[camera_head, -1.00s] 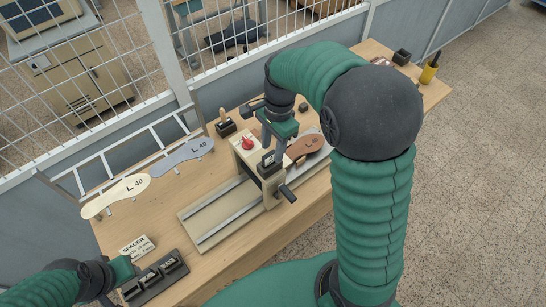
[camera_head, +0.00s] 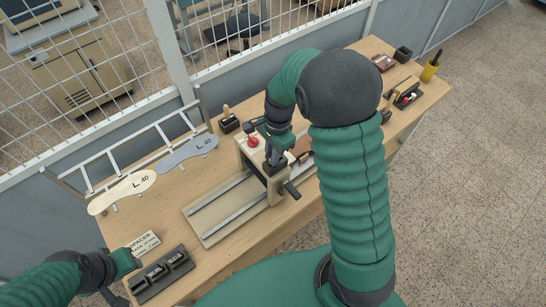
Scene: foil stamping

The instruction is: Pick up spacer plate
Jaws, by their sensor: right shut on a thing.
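The spacer plate is a pale plate marked SPACER (camera_head: 146,243), lying flat on the left front of the bench. My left gripper (camera_head: 134,262) is beside its near edge, low over the bench; its fingers are too hidden to tell whether they are open. My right gripper (camera_head: 277,147) is at the beige press (camera_head: 249,158) with the red knob, shut on a small dark piece (camera_head: 274,160) at the press head. My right arm hides part of a brown sole-shaped piece (camera_head: 302,146) behind the press.
A dark rack (camera_head: 160,275) with several blocks stands just right of my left gripper. White and grey L 40 soles (camera_head: 122,193) lie at the back left. The press rail (camera_head: 222,209) crosses the middle. A yellow cup (camera_head: 430,71) stands far right.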

